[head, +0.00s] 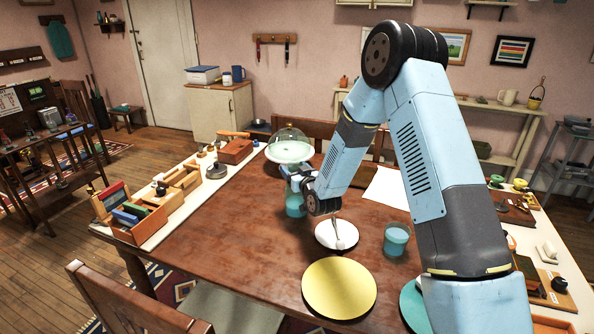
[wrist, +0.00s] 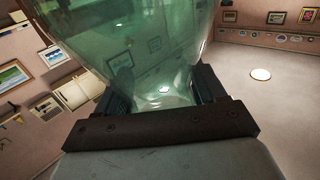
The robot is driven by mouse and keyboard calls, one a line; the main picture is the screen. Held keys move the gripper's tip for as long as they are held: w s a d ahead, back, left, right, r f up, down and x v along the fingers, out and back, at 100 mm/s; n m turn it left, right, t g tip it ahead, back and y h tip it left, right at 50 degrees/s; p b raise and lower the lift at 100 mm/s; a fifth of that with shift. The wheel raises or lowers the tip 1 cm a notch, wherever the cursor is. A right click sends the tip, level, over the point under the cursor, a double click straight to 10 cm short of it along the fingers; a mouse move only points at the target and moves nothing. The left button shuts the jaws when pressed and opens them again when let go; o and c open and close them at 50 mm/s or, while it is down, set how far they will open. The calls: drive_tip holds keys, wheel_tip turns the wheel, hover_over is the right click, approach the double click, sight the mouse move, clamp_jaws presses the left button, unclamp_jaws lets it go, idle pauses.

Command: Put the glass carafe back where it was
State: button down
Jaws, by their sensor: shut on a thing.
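The glass carafe (wrist: 150,45) is clear greenish glass and fills the upper middle of the wrist view. My gripper (wrist: 165,90) is shut on it, with one dark finger on either side. In the head view, my gripper (head: 296,180) is at the far side of the dining table, partly hidden by my wrist.
Near the carafe are a glass dome on a stand (head: 290,150), a small white plate (head: 337,234) and a blue tumbler (head: 397,239). A yellow plate (head: 339,288) lies in front. Wooden boxes (head: 135,216) line the left strip. Bare wood (head: 235,240) lies left of the plates.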

drive_tip(key=shift+c, duration=0.4)
unclamp_jaws()
drive_tip(key=shift+f, duration=0.1)
